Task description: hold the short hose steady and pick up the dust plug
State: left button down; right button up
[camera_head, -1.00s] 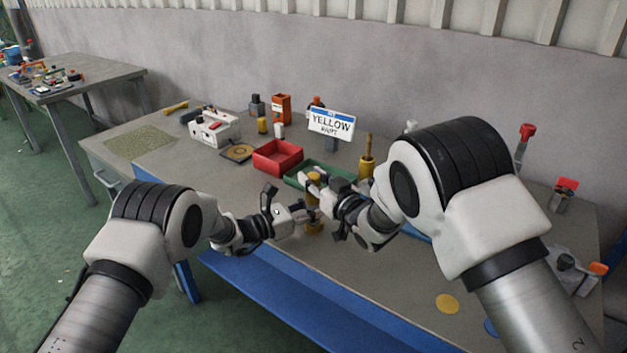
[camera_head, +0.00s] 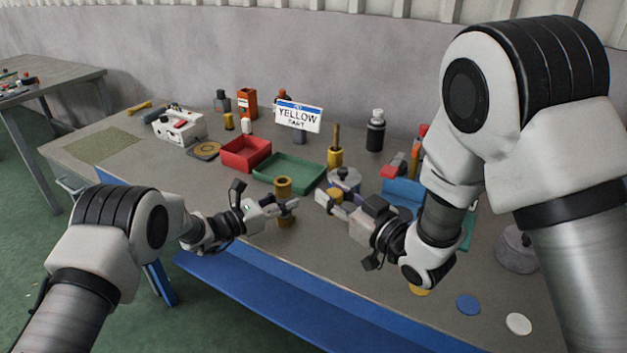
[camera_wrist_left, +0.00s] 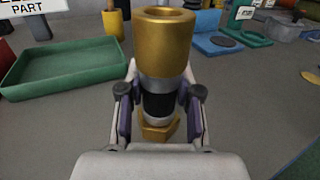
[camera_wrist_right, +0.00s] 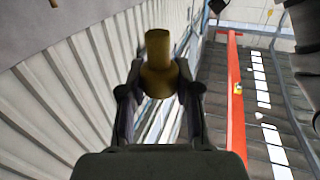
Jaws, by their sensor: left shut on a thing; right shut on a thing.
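The short hose (camera_head: 283,187) is an upright piece with a wide brass top, a black band and a brass hex foot. My left gripper (camera_head: 284,205) is shut around its middle. The left wrist view shows the hose (camera_wrist_left: 163,45) between both fingers, its top opening empty. The dust plug (camera_wrist_right: 158,68) is a stepped, dull brass piece with a narrower stem. My right gripper (camera_wrist_right: 160,100) is shut on it, clear of the bench. In the head view my right gripper (camera_head: 328,200) is to the right of the hose, apart from it, with a small yellow part of the plug (camera_head: 335,194) showing.
A green tray (camera_head: 262,182) and a red tray (camera_head: 262,147) lie behind the hose. A sign reading "YELLOW PART" (camera_head: 298,117) stands behind them. A brass pot with a rod (camera_head: 335,158), a black bottle (camera_head: 375,135) and a blue tray (camera_head: 394,196) are behind my right gripper.

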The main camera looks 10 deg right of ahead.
jog(key=shift+s+d, duration=0.15)
jog(key=shift+s, duration=0.1)
pick_arm(q)
jog(key=c, duration=0.7)
grip_release()
